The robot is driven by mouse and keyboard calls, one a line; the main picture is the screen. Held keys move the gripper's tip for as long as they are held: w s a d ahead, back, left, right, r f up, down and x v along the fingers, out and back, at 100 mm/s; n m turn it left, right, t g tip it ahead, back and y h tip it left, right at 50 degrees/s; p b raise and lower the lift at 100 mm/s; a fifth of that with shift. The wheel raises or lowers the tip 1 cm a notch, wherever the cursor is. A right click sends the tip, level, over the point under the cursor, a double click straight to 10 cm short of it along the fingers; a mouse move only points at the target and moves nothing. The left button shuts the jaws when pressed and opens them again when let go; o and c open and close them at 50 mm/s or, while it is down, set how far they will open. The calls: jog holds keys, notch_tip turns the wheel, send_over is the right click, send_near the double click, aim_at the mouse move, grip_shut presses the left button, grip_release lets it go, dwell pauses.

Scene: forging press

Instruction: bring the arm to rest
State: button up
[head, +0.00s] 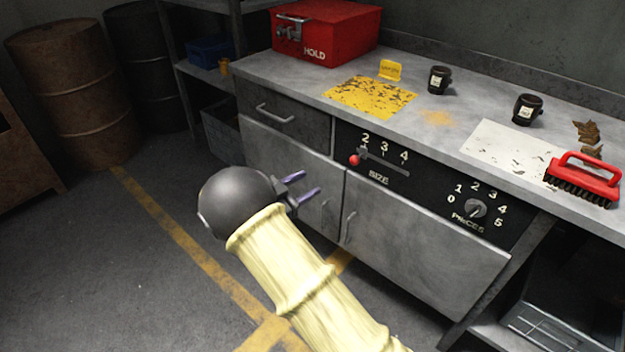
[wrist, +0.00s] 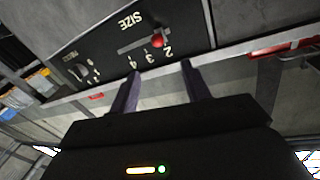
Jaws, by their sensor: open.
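My gripper (head: 306,190) is open and empty in the head view, in front of the grey workbench's cupboard doors and below the drawer. My arm reaches up to it from the bottom of the picture in a pale yellow sleeve. In the wrist view my gripper's two dark fingers (wrist: 157,82) stand apart with nothing between them. Beyond them is the black SIZE panel (wrist: 112,48), upside down, with its red slider knob (wrist: 157,42). In the head view the red knob (head: 354,160) sits near the 2. The fingers look apart from the bench, though the exact gap is unclear.
The workbench (head: 300,82) bears a red HOLD box (head: 335,35), a yellow mat (head: 368,97), two dark jars, a white sheet (head: 500,146) and a red brush (head: 585,178). The PIECES dial (head: 475,208) is at right. Barrels (head: 75,90) stand at left; the floor between is clear.

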dwell(0.4)
jog(key=w+d+r+n+t+y, duration=0.1)
jog(key=w+d+r+n+y, duration=0.25)
jog(key=d+n+y, duration=0.5)
jog(key=s+d+f+n+g+y, duration=0.1)
jog(key=s+d+n+g+y, duration=0.3)
jog(key=s, duration=1)
jog(key=s+d+f+g+y, duration=0.2)
jog(key=s+d+g, duration=0.3)
jog(key=s, duration=1)
notch_tip(320, 180, up, 31)
jog(key=w+p, duration=0.1)
jog(key=p, duration=2.9)
jog(key=shift+p, duration=0.35)
jog(key=shift+c, duration=0.2)
